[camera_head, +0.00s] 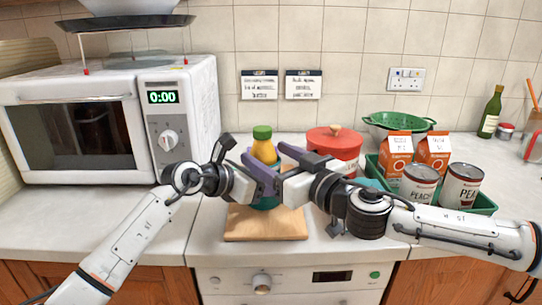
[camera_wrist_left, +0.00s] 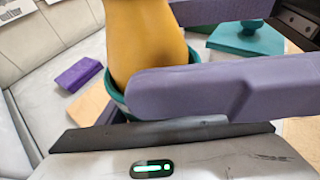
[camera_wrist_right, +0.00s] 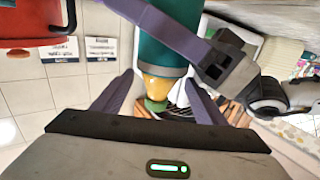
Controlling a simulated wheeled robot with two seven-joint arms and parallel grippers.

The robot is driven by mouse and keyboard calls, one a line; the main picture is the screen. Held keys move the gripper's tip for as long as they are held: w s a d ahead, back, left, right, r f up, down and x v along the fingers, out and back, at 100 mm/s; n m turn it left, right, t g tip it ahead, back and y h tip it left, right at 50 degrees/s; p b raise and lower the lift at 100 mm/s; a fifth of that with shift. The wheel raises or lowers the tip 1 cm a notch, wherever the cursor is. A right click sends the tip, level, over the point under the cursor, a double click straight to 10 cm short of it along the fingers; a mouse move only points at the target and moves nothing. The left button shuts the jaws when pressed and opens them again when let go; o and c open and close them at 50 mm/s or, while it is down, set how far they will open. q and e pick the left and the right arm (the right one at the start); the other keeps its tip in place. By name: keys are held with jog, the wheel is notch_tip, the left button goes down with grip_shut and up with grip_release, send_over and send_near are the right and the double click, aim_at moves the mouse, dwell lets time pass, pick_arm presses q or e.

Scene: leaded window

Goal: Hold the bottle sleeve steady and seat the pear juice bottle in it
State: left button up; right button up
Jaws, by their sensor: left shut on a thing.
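The pear juice bottle (camera_head: 263,151), yellow with a green cap, stands upright. In the left wrist view the bottle (camera_wrist_left: 148,40) sits inside the rim of the teal sleeve (camera_wrist_left: 112,88). How deep it sits is hidden. The sleeve (camera_head: 265,204) is over a wooden board, mostly behind purple fingers. My left gripper (camera_head: 262,175) is shut on the sleeve, one finger across its side. My right gripper (camera_wrist_right: 160,88) is open, its fingers on either side of the bottle, with small gaps showing in the right wrist view. The bottle's cap (camera_wrist_right: 155,106) points toward its palm.
The wooden board (camera_head: 265,228) lies at the counter's front. A microwave (camera_head: 110,120) stands left. A red pot (camera_head: 335,145) is close behind my right gripper. A green tray (camera_head: 482,203) with cans and cartons stands right. A teal lidded object (camera_wrist_left: 245,40) is near the sleeve.

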jog(key=shift+r, duration=0.65)
jog(key=v, duration=1.2)
jog(key=shift+f, duration=0.1)
pick_arm(q)
jog(key=o, duration=1.1)
